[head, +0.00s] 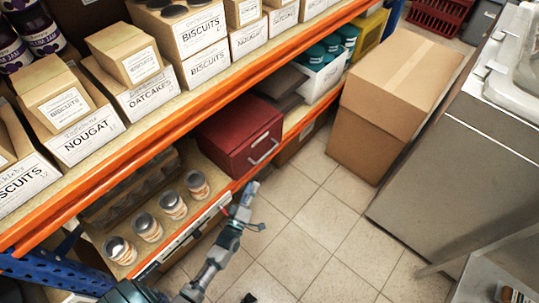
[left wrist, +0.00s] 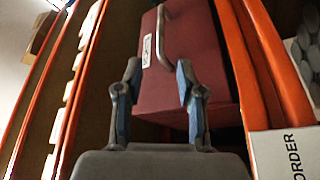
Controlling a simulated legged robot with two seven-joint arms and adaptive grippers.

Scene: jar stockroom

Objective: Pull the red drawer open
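The red drawer (head: 238,136) is in a dark red box unit on the lower shelf, in the middle of the head view. Its front carries a pale metal handle (head: 262,151) and a small white label. My left gripper (head: 253,206) is below and in front of the drawer, apart from the handle. In the left wrist view, the open fingers (left wrist: 157,80) point at the red unit (left wrist: 200,60), with nothing between them. The handle (left wrist: 164,38) lies beyond the fingertips there. The drawer front looks closed. My right gripper is not in view.
Several lidded jars (head: 147,227) stand on the lower shelf left of the drawer. Orange shelf beams (head: 170,130) run above and below it. A cardboard box (head: 385,110) stands on the floor to the right. A grey counter (head: 450,170) is farther right. The tiled floor (head: 310,225) between is clear.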

